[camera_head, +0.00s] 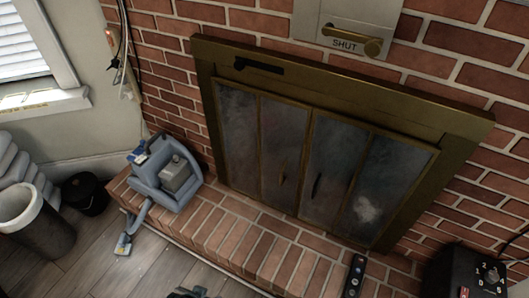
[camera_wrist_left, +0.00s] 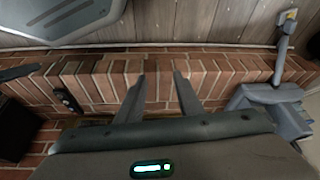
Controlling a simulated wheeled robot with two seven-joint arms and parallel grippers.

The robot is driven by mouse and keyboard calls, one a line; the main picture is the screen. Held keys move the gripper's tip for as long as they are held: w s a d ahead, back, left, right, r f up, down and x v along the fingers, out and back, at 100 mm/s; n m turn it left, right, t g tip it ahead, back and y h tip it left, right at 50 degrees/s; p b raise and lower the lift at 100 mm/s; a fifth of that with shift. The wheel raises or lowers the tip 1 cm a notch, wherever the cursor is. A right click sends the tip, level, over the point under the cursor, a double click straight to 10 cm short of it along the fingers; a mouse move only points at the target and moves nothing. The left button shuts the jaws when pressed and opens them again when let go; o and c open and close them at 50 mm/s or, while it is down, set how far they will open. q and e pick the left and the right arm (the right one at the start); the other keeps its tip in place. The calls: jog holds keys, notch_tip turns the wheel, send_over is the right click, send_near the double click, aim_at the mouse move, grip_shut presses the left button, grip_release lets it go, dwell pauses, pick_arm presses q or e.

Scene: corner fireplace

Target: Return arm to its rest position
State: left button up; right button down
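My left gripper (camera_wrist_left: 160,76) shows in the left wrist view, with its two dark fingers apart and nothing between them. It is over the brick hearth (camera_wrist_left: 215,82), and I cannot tell its exact height. In the head view, only a small dark piece shows at the bottom edge, and I cannot tell whether it is part of my arm. My right gripper is in neither view. The fireplace (camera_head: 330,102) has its glass doors closed. A brass handle (camera_head: 352,40) marked "SHUT" sits on a plate above it.
A blue-grey device (camera_head: 165,178) stands on the hearth's left end. A black strip with buttons (camera_head: 355,275) lies on the hearth. A dark box with a numbered dial (camera_head: 470,272) is at lower right. A bin (camera_head: 36,225) and black pot (camera_head: 85,193) stand left on the wooden floor.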

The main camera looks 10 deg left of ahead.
pick_arm(q)
jog(key=s+f, duration=0.1)
jog(key=f, duration=0.8)
jog(key=s+d+f+t, duration=0.1)
jog(key=s+f, duration=0.1)
jog(key=f, duration=0.7)
jog(key=shift+d+f+h, duration=0.25)
jog(key=shift+d+h, duration=0.05)
dwell(1.2)
